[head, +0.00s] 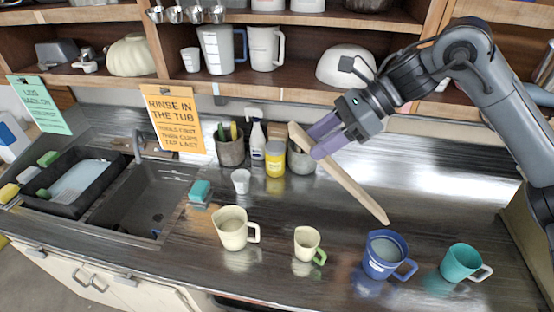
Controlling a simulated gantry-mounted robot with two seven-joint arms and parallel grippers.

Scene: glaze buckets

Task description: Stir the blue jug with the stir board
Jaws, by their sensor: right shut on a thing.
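The blue jug (372,267) stands upright on the dark counter toward the front right, with its handle to the right. A greyish content shows inside it. My right gripper (322,138) has purple fingers and is shut on the stir board (355,190), a long flat light wooden strip. The board is held near its upper end and slants down to the right. Its lower tip is in the air above and behind the blue jug, apart from it. My left gripper is not in view.
A teal jug (459,263) stands right of the blue jug; a small cream jug (306,243) and a larger cream jug (233,229) stand left. Behind are a yellow jar (275,160), a white bottle (257,143) and a tool pot (230,150). A sink (145,195) is at left.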

